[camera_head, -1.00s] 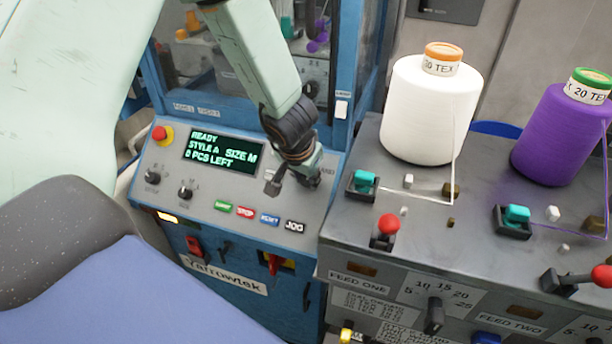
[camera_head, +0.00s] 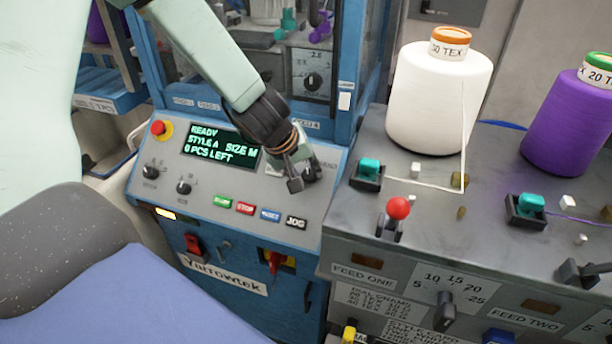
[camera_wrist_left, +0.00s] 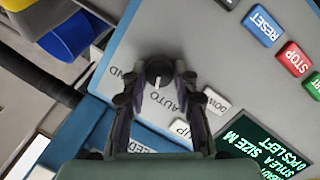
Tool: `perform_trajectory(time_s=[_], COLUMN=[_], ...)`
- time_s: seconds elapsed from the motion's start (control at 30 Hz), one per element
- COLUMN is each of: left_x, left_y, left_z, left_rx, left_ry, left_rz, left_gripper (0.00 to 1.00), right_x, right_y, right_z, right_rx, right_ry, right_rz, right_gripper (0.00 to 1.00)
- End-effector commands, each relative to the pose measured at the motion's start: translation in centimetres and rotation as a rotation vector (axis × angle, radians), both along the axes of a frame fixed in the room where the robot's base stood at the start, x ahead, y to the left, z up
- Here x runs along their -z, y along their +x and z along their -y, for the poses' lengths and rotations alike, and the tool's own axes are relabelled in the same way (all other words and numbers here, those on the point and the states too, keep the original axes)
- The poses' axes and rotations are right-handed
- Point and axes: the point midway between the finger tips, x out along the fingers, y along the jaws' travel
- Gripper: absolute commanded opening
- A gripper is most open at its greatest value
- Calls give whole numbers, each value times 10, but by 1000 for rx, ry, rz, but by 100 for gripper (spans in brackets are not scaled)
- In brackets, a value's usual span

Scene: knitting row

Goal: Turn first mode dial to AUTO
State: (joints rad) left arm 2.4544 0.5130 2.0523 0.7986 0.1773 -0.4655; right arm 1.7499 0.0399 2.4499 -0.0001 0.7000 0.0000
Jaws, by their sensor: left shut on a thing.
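The mode dial (camera_wrist_left: 159,72) is a dark round knob with a white pointer mark on the machine's grey sloped panel. In the left wrist view the AUTO label (camera_wrist_left: 165,102) lies just below the knob, and a partly hidden label ending in "AND" lies to its left. The white mark points down, towards AUTO's left end. My left gripper (camera_wrist_left: 158,82) is shut on the knob, one finger on each side. In the head view my left gripper (camera_head: 302,178) is at the right end of the panel and largely covers the dial. My right gripper is not in view.
The panel's screen (camera_head: 220,146) reads READY. A red emergency button (camera_head: 160,129), two small knobs and a row of coloured buttons (camera_head: 245,208) lie left of and below the gripper. A yarn feed unit with a white cone (camera_head: 437,100) stands close on the right.

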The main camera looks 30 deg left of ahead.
Motion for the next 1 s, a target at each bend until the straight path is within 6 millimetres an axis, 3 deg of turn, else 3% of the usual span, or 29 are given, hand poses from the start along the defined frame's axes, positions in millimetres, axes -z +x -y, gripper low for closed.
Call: perform_trajectory(time_s=[0.3, 0.87, 0.9, 1.0], left_x=[3, 3, 3, 2], left_y=[-4, -4, -4, -3], left_z=[2, 2, 2, 2], left_rx=[-91, -112, -112, -113], left_ry=[-79, -95, -95, -94], left_rz=[10, 12, 12, 14], left_gripper=[0, 0, 31, 40], right_x=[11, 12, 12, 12], right_y=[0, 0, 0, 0], right_z=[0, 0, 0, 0], right_rx=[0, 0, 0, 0], right_ry=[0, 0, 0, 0], right_rz=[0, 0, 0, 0], right_gripper=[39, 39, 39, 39])
